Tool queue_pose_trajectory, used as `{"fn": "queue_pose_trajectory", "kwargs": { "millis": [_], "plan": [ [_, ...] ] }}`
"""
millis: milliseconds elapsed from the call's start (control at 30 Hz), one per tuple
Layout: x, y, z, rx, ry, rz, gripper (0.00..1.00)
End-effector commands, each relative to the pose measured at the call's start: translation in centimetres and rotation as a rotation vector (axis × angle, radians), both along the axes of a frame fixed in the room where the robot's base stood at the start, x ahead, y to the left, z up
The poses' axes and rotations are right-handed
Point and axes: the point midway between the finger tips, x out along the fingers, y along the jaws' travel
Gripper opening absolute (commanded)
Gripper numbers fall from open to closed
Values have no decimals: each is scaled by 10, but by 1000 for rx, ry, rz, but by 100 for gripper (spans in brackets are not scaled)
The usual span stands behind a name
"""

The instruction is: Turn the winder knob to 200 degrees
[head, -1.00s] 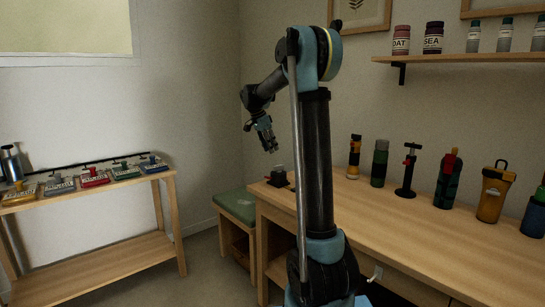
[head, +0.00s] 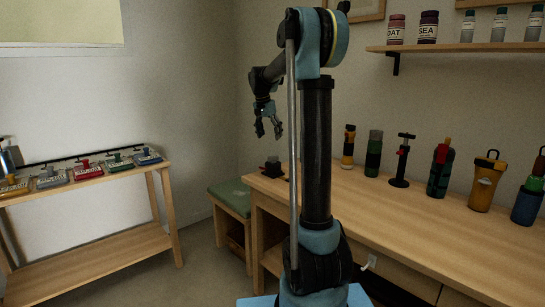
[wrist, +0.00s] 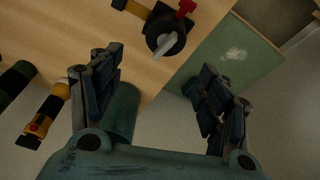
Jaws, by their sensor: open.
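The winder is a small dark round device (head: 272,171) at the left end of the wooden bench in the head view. In the wrist view its pale grey knob (wrist: 168,43) points up over a black round body (wrist: 160,24), with a red part (wrist: 186,8) beside it. A black and yellow piece adjoins it at the top edge; I cannot tell if it belongs to it. My gripper (head: 269,132) is open and empty, above the bench end and apart from the winder. In the wrist view its spread fingers (wrist: 160,66) have the knob between and beyond them.
The bench (head: 400,215) carries several bottles and a black stand (head: 401,160) to the right. A green-topped stool (head: 231,196) stands beside the bench's left end. A rack (head: 95,250) with several coloured boxes is at left. A shelf (head: 460,47) holds jars.

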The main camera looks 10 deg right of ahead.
Motion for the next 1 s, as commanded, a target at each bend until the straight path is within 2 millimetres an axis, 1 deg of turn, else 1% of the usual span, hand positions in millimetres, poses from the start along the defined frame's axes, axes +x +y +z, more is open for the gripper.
{"fn": "queue_pose_trajectory", "kwargs": {
  "millis": [100,333,700,900,1000],
  "plan": [
    [-6,-9,4,26,13,143,70],
    [-14,-23,13,61,6,431,70],
    [-27,-43,32,62,-73,879,70],
    [-31,-50,41,35,-123,1053,70],
    [-32,-52,44,25,-138,1098,70]
  ]
}}
